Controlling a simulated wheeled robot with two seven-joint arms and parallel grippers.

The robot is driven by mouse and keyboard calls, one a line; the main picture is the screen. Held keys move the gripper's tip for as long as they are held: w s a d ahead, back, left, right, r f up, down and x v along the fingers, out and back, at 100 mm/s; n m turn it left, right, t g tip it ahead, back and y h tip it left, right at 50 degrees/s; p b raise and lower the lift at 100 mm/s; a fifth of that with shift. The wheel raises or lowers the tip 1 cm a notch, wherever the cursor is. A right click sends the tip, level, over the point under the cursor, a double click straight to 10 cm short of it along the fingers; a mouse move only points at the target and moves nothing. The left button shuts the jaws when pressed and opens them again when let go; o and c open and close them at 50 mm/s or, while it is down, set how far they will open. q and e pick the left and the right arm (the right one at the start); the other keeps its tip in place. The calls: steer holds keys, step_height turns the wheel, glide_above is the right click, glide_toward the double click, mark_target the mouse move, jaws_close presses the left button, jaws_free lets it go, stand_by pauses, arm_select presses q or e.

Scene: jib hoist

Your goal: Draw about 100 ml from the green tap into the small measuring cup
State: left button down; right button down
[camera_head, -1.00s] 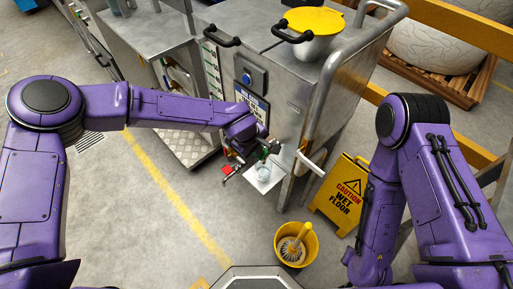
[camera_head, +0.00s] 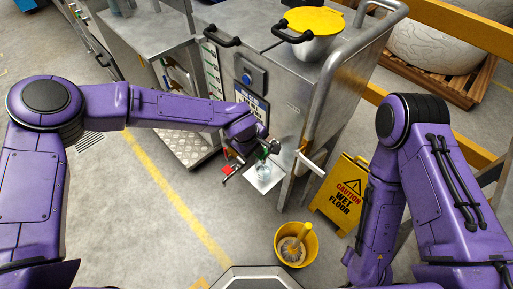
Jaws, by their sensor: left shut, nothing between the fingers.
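The green tap (camera_head: 273,147) is small in view, low on the front of the steel cabinet, partly covered by my left gripper. My left gripper (camera_head: 263,150) is at the tap, shut with nothing between its fingers. I cannot tell whether it touches the tap handle. The small clear measuring cup (camera_head: 263,172) stands upright on a pale plate (camera_head: 266,182) below the tap. Its liquid level is too small to read. My right gripper is out of view; only the right arm shows.
A red-handled fitting (camera_head: 227,170) juts out left of the cup. A yellow wet-floor sign (camera_head: 343,193) and a yellow bucket (camera_head: 296,245) stand on the floor to the right. The steel cabinet (camera_head: 290,85) fills the back.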

arm_select(q)
steer(key=shift+r, duration=0.1)
stand_by(0.8)
steer(key=shift+r+p, duration=0.7)
steer(key=shift+p, duration=0.45)
step_height(320, 180, up, 4)
steer(key=p, duration=0.5)
steer(key=shift+s+a+r, duration=0.15)
steer(key=w+d+v, duration=0.1)
steer(key=v, duration=0.8)
steer(key=shift+r, duration=0.6)
